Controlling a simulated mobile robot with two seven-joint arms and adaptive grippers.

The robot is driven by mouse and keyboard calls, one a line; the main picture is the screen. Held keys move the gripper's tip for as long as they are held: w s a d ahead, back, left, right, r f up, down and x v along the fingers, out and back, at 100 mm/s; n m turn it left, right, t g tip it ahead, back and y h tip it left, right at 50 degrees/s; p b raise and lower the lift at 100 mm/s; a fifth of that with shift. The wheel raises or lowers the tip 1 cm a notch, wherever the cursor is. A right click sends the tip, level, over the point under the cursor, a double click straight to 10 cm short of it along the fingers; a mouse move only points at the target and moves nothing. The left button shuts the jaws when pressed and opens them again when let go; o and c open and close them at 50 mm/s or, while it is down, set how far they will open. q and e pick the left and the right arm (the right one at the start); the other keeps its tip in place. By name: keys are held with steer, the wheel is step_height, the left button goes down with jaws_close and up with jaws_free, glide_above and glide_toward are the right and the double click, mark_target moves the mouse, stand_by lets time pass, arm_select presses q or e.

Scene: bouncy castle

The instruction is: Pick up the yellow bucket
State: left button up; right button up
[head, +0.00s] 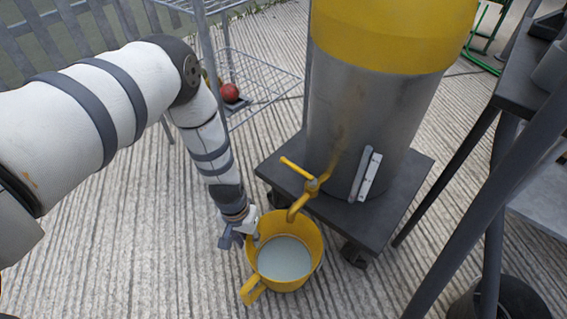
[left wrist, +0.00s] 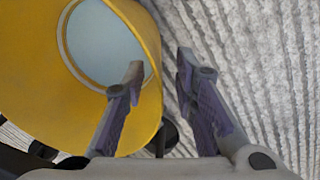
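The yellow bucket (head: 292,226) stands upright on the ribbed ground, with a pale round patch inside at its bottom. Its yellow handle sticks out at the near left. In the left wrist view the bucket (left wrist: 40,65) fills the upper left. My left gripper (head: 240,230) is at the bucket's left rim in the head view. In the left wrist view its fingers (left wrist: 160,68) are apart, with the bucket's yellow wall showing between them. I cannot tell whether either finger touches the wall. My right gripper is not in view.
A grey and yellow barrel (head: 370,110) stands on a dark wheeled dolly (head: 398,215), its yellow tap (head: 305,190) reaching over the bucket. A dark-legged table (head: 500,95) is at the right. A wire rack (head: 265,75) and red ball (head: 229,92) are behind. Ground left of the bucket is clear.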

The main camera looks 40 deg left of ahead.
mark_target(254, 248)
arm_select(q)
steer(key=f+b, duration=0.1)
steer(key=f, duration=0.1)
steer(key=d+f+b, duration=0.1)
steer(key=f, duration=0.2)
steer(key=shift+d+f+b, duration=0.1)
steer(key=shift+f+b, duration=0.25)
steer(key=shift+b, duration=0.05)
steer(key=shift+w+r, duration=0.1)
steer(key=shift+r, duration=0.05)
jaws_close()
steer(key=shift+r, duration=0.15)
